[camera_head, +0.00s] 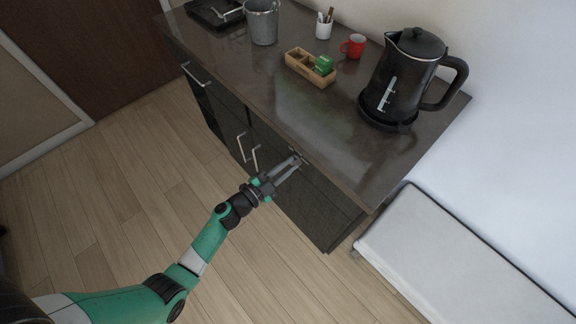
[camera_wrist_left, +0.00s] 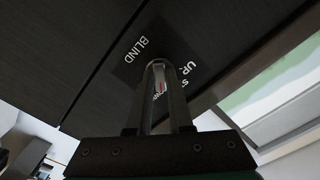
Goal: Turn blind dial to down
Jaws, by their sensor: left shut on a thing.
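The blind dial (camera_wrist_left: 159,76) is on a black panel on the front of the dark cabinet, lettered "BLIND" and "UP", with other lettering partly hidden. A small red mark shows on the dial between my fingers. In the wrist view my left gripper (camera_wrist_left: 158,68) is shut on the dial, its two fingers on either side of it. In the head view my left gripper (camera_head: 297,161) reaches the cabinet front just under the counter edge and hides the dial there. I cannot tell exactly which label the dial points to. My right gripper is not in view.
On the dark counter (camera_head: 300,112) stand a black kettle (camera_head: 405,75), a red mug (camera_head: 353,46), a wooden box (camera_head: 310,70) with green items, a metal bucket (camera_head: 262,22) and a white cup (camera_head: 323,27). Cabinet handles (camera_head: 247,150) stick out left of my gripper. A white bench-like block (camera_head: 450,255) is at right.

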